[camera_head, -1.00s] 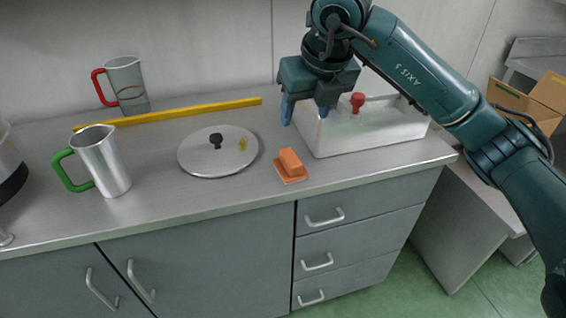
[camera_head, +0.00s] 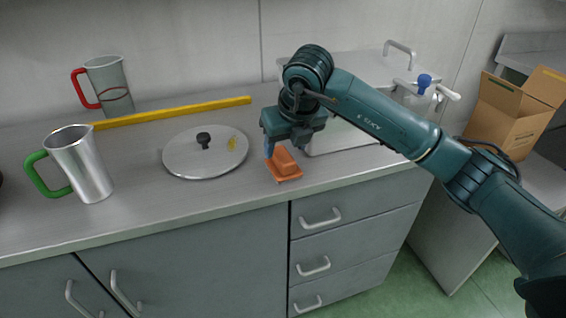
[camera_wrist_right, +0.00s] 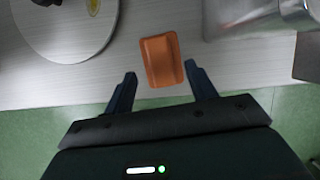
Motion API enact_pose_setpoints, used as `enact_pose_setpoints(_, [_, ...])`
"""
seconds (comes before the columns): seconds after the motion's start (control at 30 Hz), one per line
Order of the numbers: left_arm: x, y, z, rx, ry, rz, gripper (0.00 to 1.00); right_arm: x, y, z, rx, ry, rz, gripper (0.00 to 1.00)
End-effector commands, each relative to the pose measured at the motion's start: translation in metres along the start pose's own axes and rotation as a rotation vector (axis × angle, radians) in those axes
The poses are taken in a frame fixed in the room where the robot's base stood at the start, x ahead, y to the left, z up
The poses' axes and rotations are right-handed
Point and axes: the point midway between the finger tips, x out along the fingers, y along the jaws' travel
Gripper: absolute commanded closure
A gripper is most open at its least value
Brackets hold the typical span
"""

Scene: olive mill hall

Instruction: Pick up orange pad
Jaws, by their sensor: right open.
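The orange pad (camera_head: 284,167) lies on the grey counter (camera_head: 228,198), right of the round lid. It has a raised block on a flat base. My right gripper (camera_head: 282,152) is just above and behind it and hides part of its far side. In the right wrist view the orange pad (camera_wrist_right: 161,60) lies ahead of and between the two blue fingertips of my right gripper (camera_wrist_right: 158,80), which are apart and empty. My left gripper is in no view.
The lid (camera_head: 186,160) with a black knob lies left of the pad. A metal jug (camera_head: 88,172) with a green handle, a red-handled jug (camera_head: 112,88) and a yellow bar (camera_head: 170,113) stand or lie further left.

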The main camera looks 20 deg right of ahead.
Motion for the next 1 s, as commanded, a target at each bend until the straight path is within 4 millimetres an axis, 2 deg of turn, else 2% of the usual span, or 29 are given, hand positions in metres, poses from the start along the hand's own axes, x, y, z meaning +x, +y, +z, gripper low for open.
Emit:
enact_pose_setpoints(0.1, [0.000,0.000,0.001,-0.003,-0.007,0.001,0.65,0.020,-0.001,0.000,0.001,0.004,0.000,0.44])
enact_pose_setpoints(0.2, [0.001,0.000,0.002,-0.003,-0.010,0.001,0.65,0.030,-0.001,0.000,0.000,0.003,0.001,0.44])
enact_pose_setpoints(0.5, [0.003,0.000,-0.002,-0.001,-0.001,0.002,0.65,0.035,-0.001,0.000,-0.001,0.001,0.000,0.44])
enact_pose_setpoints(1.0, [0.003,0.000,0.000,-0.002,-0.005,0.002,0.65,0.034,-0.001,0.000,0.000,0.001,0.000,0.85])
